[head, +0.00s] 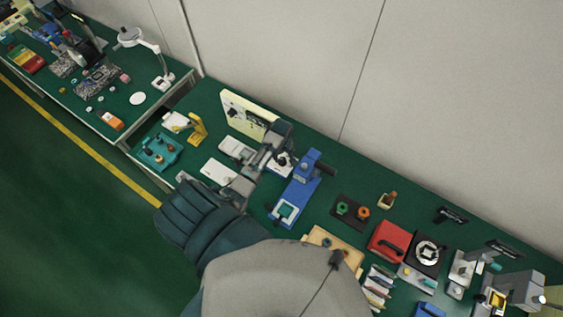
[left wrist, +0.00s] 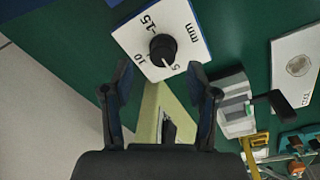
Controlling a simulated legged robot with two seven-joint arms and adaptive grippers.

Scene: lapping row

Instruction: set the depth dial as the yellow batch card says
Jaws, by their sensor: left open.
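The depth dial is a black knob (left wrist: 163,49) on a white plate marked 5, 10, 15 and mm in the left wrist view. A white mark on the knob points close to the 5. In the head view the dial plate (head: 278,169) is partly hidden by my left gripper (head: 272,147). My left gripper also shows in the left wrist view (left wrist: 160,95), open and empty. Its fingers are short of the knob, with one to each side below it. I cannot make out a readable yellow batch card. My right gripper is not in view.
A cream upright panel (head: 240,113) stands behind the dial. A yellow stand (head: 198,129) and teal tray (head: 159,151) are at left. A blue fixture (head: 297,190) is close on the right. A red box (head: 389,241) and other tools crowd the bench farther right.

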